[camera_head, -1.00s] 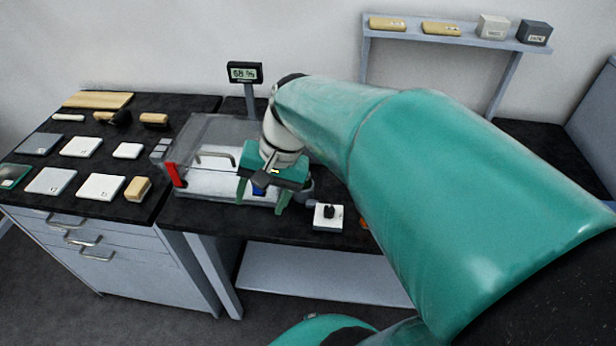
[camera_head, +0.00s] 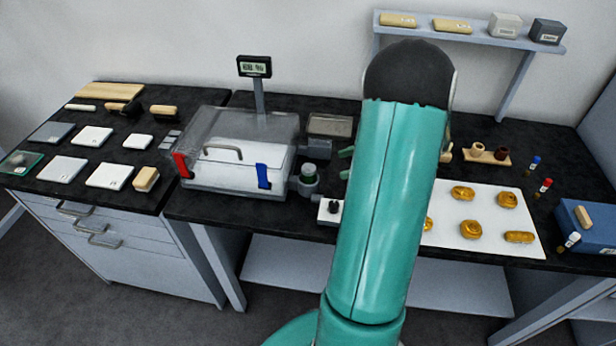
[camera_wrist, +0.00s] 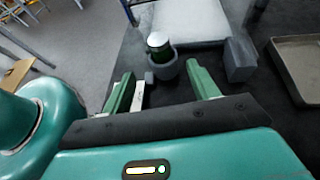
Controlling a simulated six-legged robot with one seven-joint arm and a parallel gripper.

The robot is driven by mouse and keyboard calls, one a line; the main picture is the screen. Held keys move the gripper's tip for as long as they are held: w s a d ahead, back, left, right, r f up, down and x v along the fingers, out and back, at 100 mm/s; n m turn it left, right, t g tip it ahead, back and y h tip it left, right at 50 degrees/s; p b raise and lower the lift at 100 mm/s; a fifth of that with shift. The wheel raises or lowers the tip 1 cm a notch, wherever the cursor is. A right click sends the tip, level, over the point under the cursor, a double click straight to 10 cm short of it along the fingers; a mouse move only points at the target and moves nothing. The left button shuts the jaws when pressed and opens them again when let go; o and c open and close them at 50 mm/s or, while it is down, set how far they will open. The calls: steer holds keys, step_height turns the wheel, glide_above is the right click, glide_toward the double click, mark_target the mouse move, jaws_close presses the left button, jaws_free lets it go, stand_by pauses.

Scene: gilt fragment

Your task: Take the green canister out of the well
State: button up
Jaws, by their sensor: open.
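The green canister (camera_head: 308,177) has a pale cap and stands upright in a round grey well (camera_head: 307,190), right of the clear box. In the wrist view the canister (camera_wrist: 158,45) rises above the rim of the well (camera_wrist: 164,70); its lower part is hidden. My gripper (camera_wrist: 160,80) is open and empty, with its two green fingers pointing toward the well and a gap before it. In the head view only the finger ends of my gripper (camera_head: 346,163) show left of my arm, to the right of the canister.
The clear box (camera_head: 240,140) with red (camera_head: 182,165) and blue (camera_head: 263,176) latches stands close on the left. A grey block (camera_wrist: 239,60) and a shallow tray (camera_head: 330,125) lie near the well. A small white block with a black knob (camera_head: 330,211) sits in front.

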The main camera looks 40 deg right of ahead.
mark_target(309, 178)
steer(key=x, duration=0.7)
steer(key=shift+w+a, duration=0.1)
steer(key=shift+a, duration=0.05)
steer(key=shift+x, duration=2.75)
steer(key=shift+w+r, duration=0.1)
steer(key=shift+r, duration=0.05)
steer(key=c, duration=1.1)
